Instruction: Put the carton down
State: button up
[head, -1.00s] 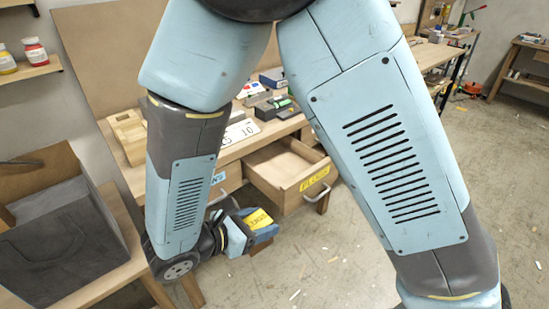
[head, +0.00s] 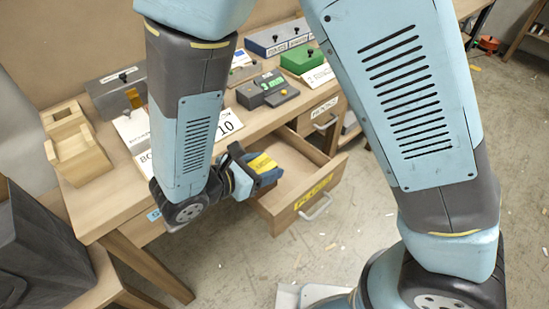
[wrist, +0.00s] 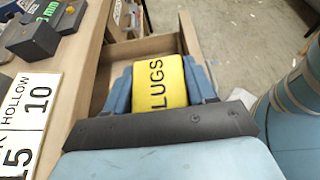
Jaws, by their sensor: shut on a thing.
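The carton (head: 262,162) is yellow with dark lettering. In the wrist view the carton (wrist: 157,82) shows the letters "LUGS". My gripper (head: 268,174) is shut on it, with one blue finger on each side in the wrist view (wrist: 160,85). An open wooden drawer (head: 285,212) with a yellow label juts from the workbench. In the head view the carton overlaps the drawer's left side. In the wrist view the drawer's inside (wrist: 145,48) shows behind the carton. The carton's underside and its height over the drawer are hidden.
On the workbench stand a wooden block holder (head: 75,145), a grey box (head: 118,95), a digital readout (head: 262,88) and a green box (head: 302,58). A dark bin (head: 40,245) is at lower left.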

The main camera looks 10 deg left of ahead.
jog(key=shift+w+d+f, duration=0.8)
jog(key=shift+w+f, duration=1.25)
jog(key=shift+f, duration=0.1)
jog(key=shift+w+d+f, duration=0.85)
jog(key=shift+w+f, duration=1.15)
jog(key=shift+f, duration=0.1)
jog(key=shift+w+d+f, duration=0.8)
jog(key=shift+w+f, duration=1.25)
jog(key=shift+f, duration=0.1)
jog(key=o, duration=1.2)
jog(key=v, duration=1.2)
